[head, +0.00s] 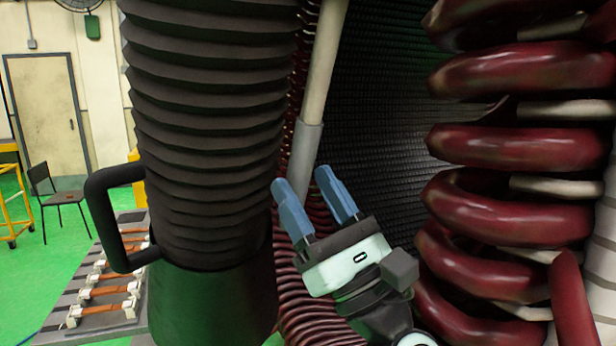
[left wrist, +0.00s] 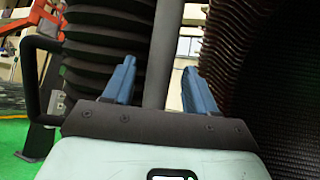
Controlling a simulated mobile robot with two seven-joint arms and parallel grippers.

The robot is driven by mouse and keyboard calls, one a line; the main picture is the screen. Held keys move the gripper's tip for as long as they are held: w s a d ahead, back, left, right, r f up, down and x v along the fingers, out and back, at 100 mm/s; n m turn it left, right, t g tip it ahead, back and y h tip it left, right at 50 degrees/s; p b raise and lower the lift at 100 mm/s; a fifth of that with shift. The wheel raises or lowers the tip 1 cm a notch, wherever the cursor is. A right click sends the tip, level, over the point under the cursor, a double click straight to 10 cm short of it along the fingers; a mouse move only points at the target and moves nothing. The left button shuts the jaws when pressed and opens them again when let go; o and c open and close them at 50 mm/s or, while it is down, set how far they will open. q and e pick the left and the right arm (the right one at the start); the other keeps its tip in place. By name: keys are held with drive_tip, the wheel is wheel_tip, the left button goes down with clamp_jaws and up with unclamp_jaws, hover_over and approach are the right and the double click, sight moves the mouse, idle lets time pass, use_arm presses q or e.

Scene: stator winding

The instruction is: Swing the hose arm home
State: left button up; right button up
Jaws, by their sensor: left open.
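A thick black ribbed hose (head: 210,110) hangs at centre left in the head view, ending in a dark hood (head: 210,305). A black loop handle (head: 98,210) sticks out from its left side. The hose (left wrist: 108,45) and handle (left wrist: 30,85) also show in the left wrist view. My left gripper (head: 303,178) is open, right of the hose and apart from the handle. A slanting pole, pale above with a grey sleeve (head: 305,150), lines up between its fingers; in the left wrist view the grey pole (left wrist: 163,45) also appears between them. I cannot tell whether they touch it.
Dark red coils (head: 510,145) stand close on the right, beside a dark ribbed inner wall (head: 385,120). A bench (head: 105,312) with copper-coloured parts is at lower left. A chair (head: 60,197) and a door (head: 48,115) are farther back.

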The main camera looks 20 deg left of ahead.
use_arm(q)
drive_tip(key=shift+w+a+r, duration=0.15)
drive_tip(key=shift+r, duration=0.05)
use_arm(e)
drive_tip(key=shift+r, duration=0.1)
